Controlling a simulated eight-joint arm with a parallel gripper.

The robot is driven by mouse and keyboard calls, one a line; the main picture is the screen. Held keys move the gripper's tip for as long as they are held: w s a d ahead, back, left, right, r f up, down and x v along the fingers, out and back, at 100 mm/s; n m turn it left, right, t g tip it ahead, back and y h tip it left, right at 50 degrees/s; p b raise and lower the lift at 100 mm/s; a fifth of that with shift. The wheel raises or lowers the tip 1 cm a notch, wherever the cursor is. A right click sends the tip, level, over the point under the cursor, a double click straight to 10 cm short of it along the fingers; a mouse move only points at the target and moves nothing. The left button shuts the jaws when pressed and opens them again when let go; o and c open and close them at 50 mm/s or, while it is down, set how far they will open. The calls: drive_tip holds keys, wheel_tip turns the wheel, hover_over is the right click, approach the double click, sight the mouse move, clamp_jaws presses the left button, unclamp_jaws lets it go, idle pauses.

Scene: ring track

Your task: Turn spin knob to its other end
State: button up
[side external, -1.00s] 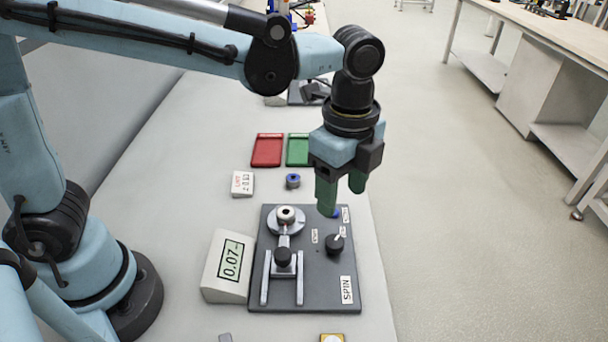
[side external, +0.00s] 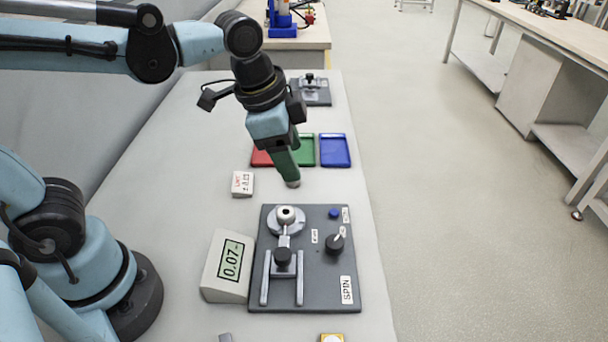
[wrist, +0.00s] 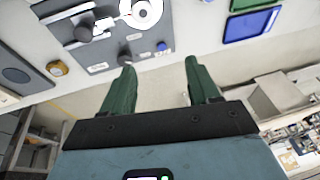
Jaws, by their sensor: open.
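The spin knob (side external: 334,244) is a black round knob with a pale pointer mark, on the right half of a dark grey panel (side external: 318,290) lettered SPIN. The pointer slants toward the upper right. In the wrist view the knob (wrist: 125,59) shows near the left fingertip, with the panel (wrist: 75,55) at the upper left. My gripper (side external: 292,178) is beyond the panel's far edge, tilted and apart from the knob. In the wrist view my gripper (wrist: 160,65) has its two green fingers spread, with no object clearly held between them.
The panel also carries a ring seat (side external: 286,218), a black slider handle (side external: 283,257) and a blue button (side external: 334,212). A display (side external: 228,262) reading 0.07 stands at its left. Beyond lie red, green (side external: 304,148) and blue (side external: 335,150) trays and a small sign (side external: 242,183).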

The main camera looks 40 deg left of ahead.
drive_tip(key=s+a+f+n+t+y, duration=0.1)
drive_tip(key=s+a+f+n+t, duration=0.1)
drive_tip(key=a+n, duration=0.6)
drive_tip(key=shift+s+a+n+t, duration=0.25)
drive_tip(key=shift+s+n+t, duration=0.35)
drive_tip(key=shift+t, duration=0.3)
